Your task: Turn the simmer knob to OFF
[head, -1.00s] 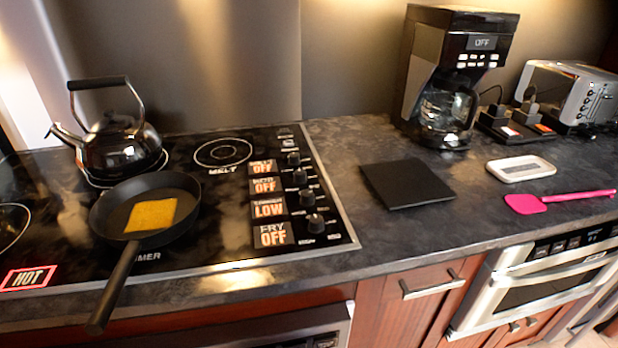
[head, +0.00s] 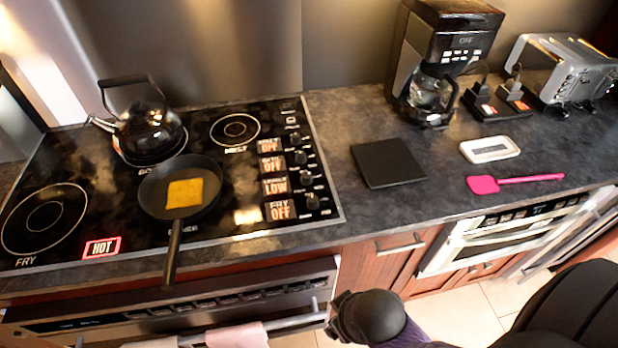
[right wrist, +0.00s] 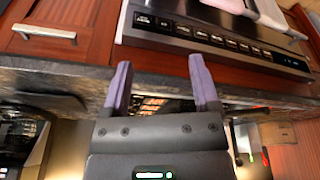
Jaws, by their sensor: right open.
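The simmer knob (head: 306,178) is a small black knob on the right side of the black cooktop (head: 75,185). Its label (head: 275,187) beside it reads LOW. The neighbouring fry (head: 312,202), boil (head: 300,157) and melt (head: 295,139) knobs have labels reading OFF. My right gripper (right wrist: 159,68) is open and empty in the right wrist view, with two purple fingers by the counter's front edge. In the head view my right arm is at the bottom, below the counter and away from the knobs; its fingers cannot be made out there. My left gripper is not in view.
A black pan (head: 153,205) with a yellow-orange square food piece (head: 185,193) sits on the cooktop, its handle past the front edge. A kettle (head: 150,130) stands behind. A red HOT sign (head: 102,247) glows. A black board (head: 388,162) and pink spatula (head: 485,185) lie right.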

